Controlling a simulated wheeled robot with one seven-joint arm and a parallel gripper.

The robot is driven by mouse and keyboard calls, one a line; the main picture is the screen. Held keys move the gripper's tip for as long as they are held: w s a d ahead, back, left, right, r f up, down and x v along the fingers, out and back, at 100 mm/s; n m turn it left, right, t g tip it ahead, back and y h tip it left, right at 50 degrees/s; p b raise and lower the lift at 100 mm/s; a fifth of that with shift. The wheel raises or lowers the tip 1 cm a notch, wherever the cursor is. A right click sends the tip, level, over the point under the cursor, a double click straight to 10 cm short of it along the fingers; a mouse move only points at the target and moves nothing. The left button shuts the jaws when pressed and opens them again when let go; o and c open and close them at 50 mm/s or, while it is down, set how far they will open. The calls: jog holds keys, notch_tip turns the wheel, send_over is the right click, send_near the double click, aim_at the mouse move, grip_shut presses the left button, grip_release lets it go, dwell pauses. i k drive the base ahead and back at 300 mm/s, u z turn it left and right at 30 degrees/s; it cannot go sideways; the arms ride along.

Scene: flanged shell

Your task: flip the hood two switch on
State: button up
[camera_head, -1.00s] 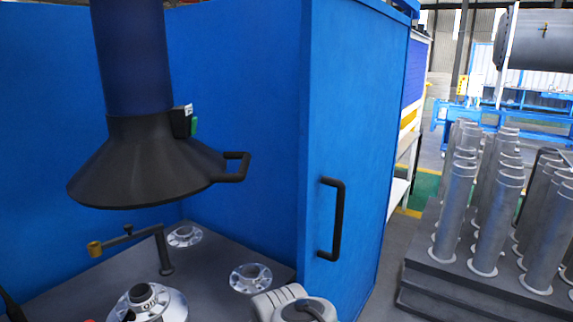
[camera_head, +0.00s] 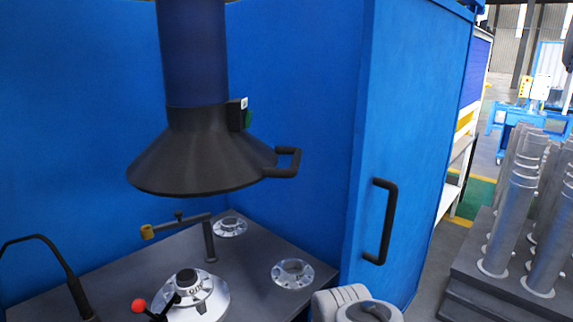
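A black cone-shaped hood (camera_head: 200,160) hangs from a dark blue duct above a grey work table. A small dark switch box (camera_head: 236,115) with a white label and a green part (camera_head: 248,119) is fixed to the right side of the hood's neck. Whether the switch is on or off cannot be told at this size. A black handle sticks out from the hood's right rim. My gripper is not in view; a rounded light grey part, apparently my arm, shows at the bottom edge.
The grey table (camera_head: 120,270) holds metal flanges (camera_head: 292,273), a post with a brass end (camera_head: 147,231) and a red-knobbed lever (camera_head: 138,306). Blue walls enclose it. A blue panel with a black handle (camera_head: 388,220) stands right. Flanged pipes (camera_head: 510,215) stand far right.

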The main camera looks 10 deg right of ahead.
aim_at(249, 113)
jog(key=u, duration=3.95)
jog(key=k, duration=0.45)
jog(key=z, duration=1.3)
